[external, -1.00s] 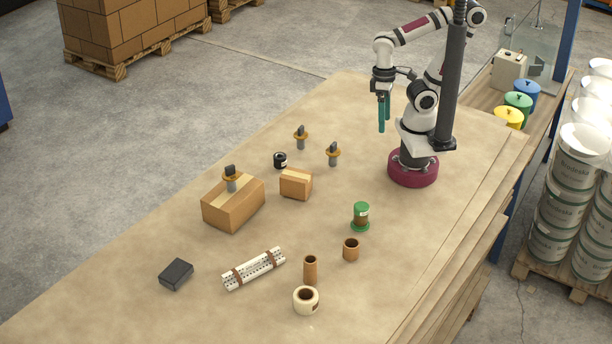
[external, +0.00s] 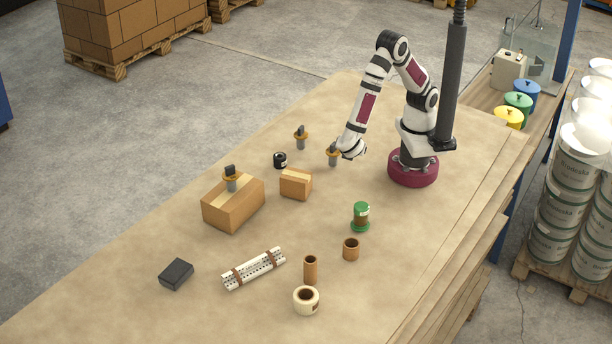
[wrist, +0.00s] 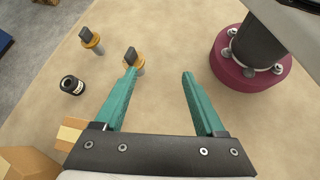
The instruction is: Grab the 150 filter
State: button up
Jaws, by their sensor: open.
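No label reading 150 is legible, so I cannot tell which thing is the 150 filter. Three grey pieces with orange flanges and dark tops are in view: one (external: 300,138) stands at the back, one (external: 333,151) stands beside my wrist, and one (external: 230,177) stands on the larger box. My gripper (wrist: 159,75) is open and empty in the wrist view, its teal fingers spread over bare table. The left fingertip overlaps a flanged piece (wrist: 134,60) in that view; contact cannot be told. In the external view the fingers are hidden by the wrist.
A small black labelled cylinder (external: 280,160), a larger box (external: 240,209) and a smaller box (external: 296,186) lie left. A green-ended cylinder (external: 361,217), brown tubes (external: 310,268), a white roll (external: 306,300), a white perforated bundle (external: 254,269) and a black block (external: 176,274) lie in front.

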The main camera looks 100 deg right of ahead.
aim_at(334, 157)
jog(key=w+f+n+t+h, duration=0.1)
jog(key=f+n, duration=0.1)
jog(key=a+f+n+t+h, duration=0.1)
jog(key=n, duration=0.1)
jog(key=w+a+f+n+t+h, duration=0.1)
jog(key=f+n, duration=0.1)
jog(key=shift+w+a+f, duration=0.2)
jog(key=shift+w+f, duration=0.1)
jog(key=shift+f, duration=0.05)
jog(key=x, duration=1.5)
jog(key=shift+d+r, duration=0.1)
jog(key=shift+d, duration=0.25)
grip_shut()
